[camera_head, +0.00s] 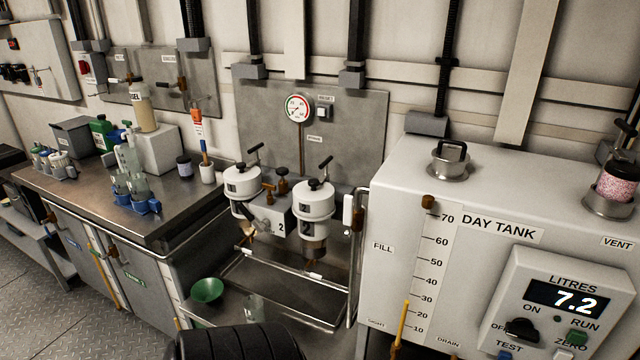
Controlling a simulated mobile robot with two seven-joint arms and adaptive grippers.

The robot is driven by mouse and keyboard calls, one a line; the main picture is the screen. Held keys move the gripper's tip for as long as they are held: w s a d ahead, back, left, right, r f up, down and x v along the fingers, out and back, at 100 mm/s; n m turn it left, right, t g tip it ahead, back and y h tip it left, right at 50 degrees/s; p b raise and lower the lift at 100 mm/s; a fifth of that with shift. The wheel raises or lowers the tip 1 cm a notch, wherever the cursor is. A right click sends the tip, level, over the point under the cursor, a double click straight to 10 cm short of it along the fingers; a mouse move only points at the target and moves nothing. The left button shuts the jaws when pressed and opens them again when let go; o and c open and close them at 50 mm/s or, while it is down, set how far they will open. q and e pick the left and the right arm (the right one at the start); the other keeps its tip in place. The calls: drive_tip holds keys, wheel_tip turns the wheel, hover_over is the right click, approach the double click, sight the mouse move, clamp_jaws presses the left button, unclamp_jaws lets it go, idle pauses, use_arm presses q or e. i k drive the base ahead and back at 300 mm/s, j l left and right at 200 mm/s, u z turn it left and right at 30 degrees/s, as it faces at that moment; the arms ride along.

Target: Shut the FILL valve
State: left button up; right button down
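The white day tank (480,262) stands at the right. A FILL label (383,248) is on the left part of its front face. Above and left of the label, a white upright handle-like part (348,211) sits by a brown fitting (359,216) at the tank's left edge. I cannot tell for sure that this is the FILL valve, or whether it is open or shut. Neither of my grippers shows in the head view.
Two white filter housings (315,201) with black handles stand left of the tank, above a metal drip tray (285,290). A green funnel (207,290) is below. A steel bench (90,205) with bottles is at the left. A black ribbed object (240,343) is at the bottom edge.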

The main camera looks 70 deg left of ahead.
sight(347, 215)
drive_tip(key=j+u, duration=0.1)
drive_tip(key=u, duration=1.65)
